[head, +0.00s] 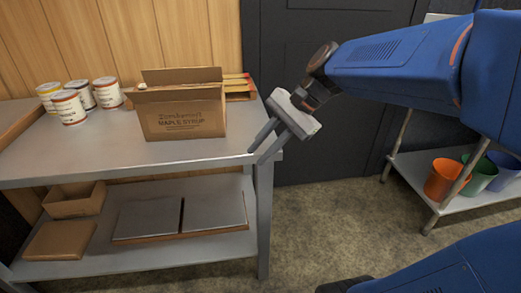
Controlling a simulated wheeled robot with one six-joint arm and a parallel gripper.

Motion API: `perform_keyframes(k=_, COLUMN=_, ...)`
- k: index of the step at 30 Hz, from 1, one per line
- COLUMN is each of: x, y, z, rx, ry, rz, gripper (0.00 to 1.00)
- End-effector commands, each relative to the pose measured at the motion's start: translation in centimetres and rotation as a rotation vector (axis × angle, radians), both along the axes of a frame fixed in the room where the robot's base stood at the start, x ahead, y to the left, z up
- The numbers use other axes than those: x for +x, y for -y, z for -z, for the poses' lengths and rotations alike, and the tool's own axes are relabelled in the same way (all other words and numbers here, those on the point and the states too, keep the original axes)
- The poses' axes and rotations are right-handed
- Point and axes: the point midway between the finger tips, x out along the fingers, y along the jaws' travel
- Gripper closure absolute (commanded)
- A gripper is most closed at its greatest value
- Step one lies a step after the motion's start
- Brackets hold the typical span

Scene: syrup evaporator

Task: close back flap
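A cardboard box (182,119) printed with "MAPLE SYRUP" stands on the metal table. Its back flap (182,75) stands up along the far side. I cannot tell how the side flaps lie. My gripper (256,155) is to the right of the box, pointing down and left by the table's right front corner. Its two fingers are apart with nothing between them, and it is clear of the box.
Several labelled cans (70,107) stand left of the box on the table (100,155). Flat cardboard pieces (239,87) lie behind the box at right. A lower shelf (205,247) holds trays and a small open box (75,199). Coloured buckets (444,178) stand on a rack at right.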

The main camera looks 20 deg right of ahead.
Motion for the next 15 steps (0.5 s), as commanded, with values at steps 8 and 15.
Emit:
perform_keyframes(k=8, x=1.7, y=-0.4, z=-1.0, rx=0.076, ry=-0.029, rz=0.027, gripper=0.78)
perform_keyframes(k=15, x=8.4, y=-1.0, z=-5.1, rx=0.371, ry=-0.119, rz=0.116, gripper=0.78)
